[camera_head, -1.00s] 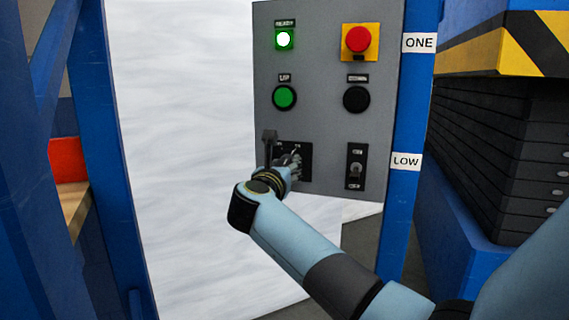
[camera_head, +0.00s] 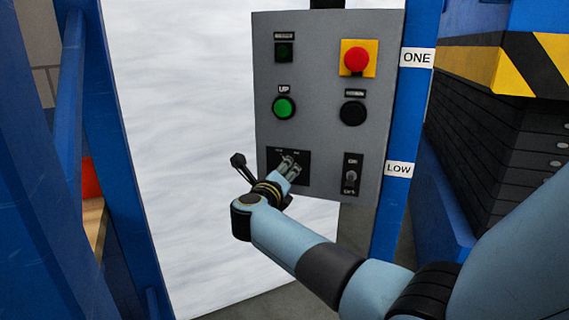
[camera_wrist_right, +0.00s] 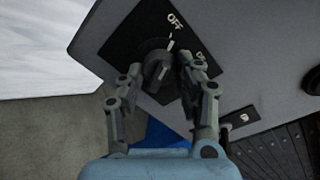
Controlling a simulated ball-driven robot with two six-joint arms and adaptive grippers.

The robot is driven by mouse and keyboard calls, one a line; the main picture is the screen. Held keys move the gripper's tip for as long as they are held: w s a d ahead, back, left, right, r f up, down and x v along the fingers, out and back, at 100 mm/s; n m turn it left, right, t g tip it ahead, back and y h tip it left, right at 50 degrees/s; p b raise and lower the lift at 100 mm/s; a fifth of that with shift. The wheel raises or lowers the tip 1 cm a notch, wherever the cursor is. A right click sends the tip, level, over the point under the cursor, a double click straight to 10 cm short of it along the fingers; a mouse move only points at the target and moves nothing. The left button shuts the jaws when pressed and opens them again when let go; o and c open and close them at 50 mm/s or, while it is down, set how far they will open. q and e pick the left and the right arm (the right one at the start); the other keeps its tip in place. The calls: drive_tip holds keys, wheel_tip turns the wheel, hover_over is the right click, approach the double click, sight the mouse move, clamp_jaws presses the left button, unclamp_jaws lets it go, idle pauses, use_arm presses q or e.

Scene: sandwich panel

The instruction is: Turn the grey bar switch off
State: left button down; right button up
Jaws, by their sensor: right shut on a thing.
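The grey bar switch (camera_wrist_right: 157,68) is a rotary bar on a black plate low on the left of the grey panel. In the right wrist view its white mark points toward the OFF label (camera_wrist_right: 175,20); the ON label is to the right, partly hidden by a finger. My right gripper (camera_wrist_right: 160,76) has a finger on each side of the bar and is shut on it. In the head view my right gripper (camera_head: 287,168) reaches the black plate (camera_head: 303,160) and hides most of the switch. My left gripper is not in view.
The grey panel (camera_head: 325,125) also bears a dark indicator (camera_head: 284,51), a red emergency button (camera_head: 355,60), a green UP button (camera_head: 283,107), a black button (camera_head: 352,113) and a toggle switch (camera_head: 350,178). A blue post (camera_head: 395,205) stands to the right.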

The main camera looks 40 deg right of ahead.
drive_tip(key=shift+r+n+p, duration=0.1)
drive_tip(key=shift+n+p, duration=0.45)
drive_tip(key=shift+n, duration=0.15)
drive_tip(key=o, duration=1.2)
drive_tip(key=shift+c, duration=0.2)
drive_tip(key=shift+a, duration=0.1)
drive_tip(key=f+v, duration=0.1)
drive_tip(key=v, duration=1)
drive_tip(key=shift+s+a+r, duration=0.2)
drive_tip(key=shift+a+r, duration=0.2)
drive_tip(key=shift+r, duration=0.05)
drive_tip(key=shift+f, duration=0.1)
